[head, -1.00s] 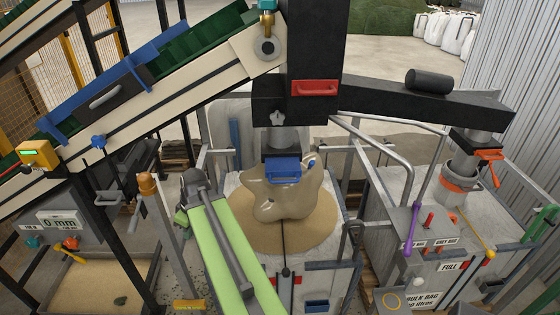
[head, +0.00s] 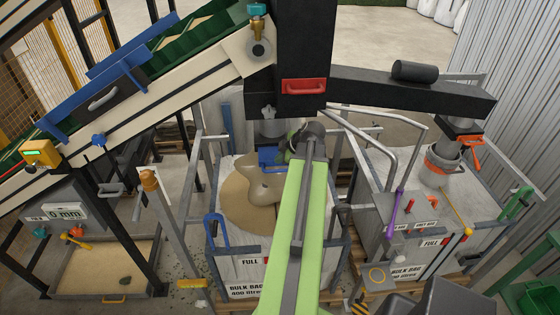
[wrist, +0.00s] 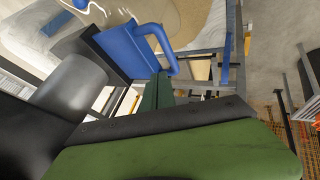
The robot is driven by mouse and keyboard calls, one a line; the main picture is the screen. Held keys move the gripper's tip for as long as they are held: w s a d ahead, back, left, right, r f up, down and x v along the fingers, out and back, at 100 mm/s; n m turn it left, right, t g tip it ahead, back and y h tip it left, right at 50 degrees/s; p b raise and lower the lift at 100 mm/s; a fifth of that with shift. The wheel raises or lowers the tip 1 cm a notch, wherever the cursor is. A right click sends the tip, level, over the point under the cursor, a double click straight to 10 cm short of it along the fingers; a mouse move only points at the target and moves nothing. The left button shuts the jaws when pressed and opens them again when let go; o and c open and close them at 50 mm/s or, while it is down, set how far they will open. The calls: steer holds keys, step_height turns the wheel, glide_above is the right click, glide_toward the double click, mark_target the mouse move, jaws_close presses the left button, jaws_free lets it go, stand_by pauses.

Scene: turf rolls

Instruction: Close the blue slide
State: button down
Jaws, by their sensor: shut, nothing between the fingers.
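The blue slide (head: 268,157) sits under the spout (head: 268,124) of the black chute, above the middle bulk bag (head: 225,260). A tan mass of sand (head: 262,185) hangs or pours just below it, onto a heap in the bag. In the wrist view the slide is a blue plate (wrist: 125,52) with a bent blue handle. My gripper (head: 290,143) is at the slide's right side in the head view, partly hidden behind my arm. In the wrist view its dark green fingers (wrist: 157,92) are shut and empty, close to the plate and handle. I cannot tell whether they touch.
A red handle (head: 304,87) sits on the black chute above. Grey rails (head: 385,157) and a second spout (head: 440,165) stand to the right. A sloping conveyor (head: 160,85) runs at the left. A sand tray (head: 105,268) lies at the lower left.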

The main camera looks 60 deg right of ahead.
steer(key=b+x, duration=0.5)
steer(key=x, duration=0.2)
steer(key=shift+w+f, duration=0.25)
steer(key=shift+f, duration=0.05)
steer(key=shift+d, duration=0.1)
steer(key=w+d, duration=0.3)
steer(key=d, duration=0.2)
steer(key=w+d, duration=0.2)
steer(key=shift+w+d, duration=0.3)
steer(key=shift+d, duration=0.1)
steer(key=shift+r, duration=0.1)
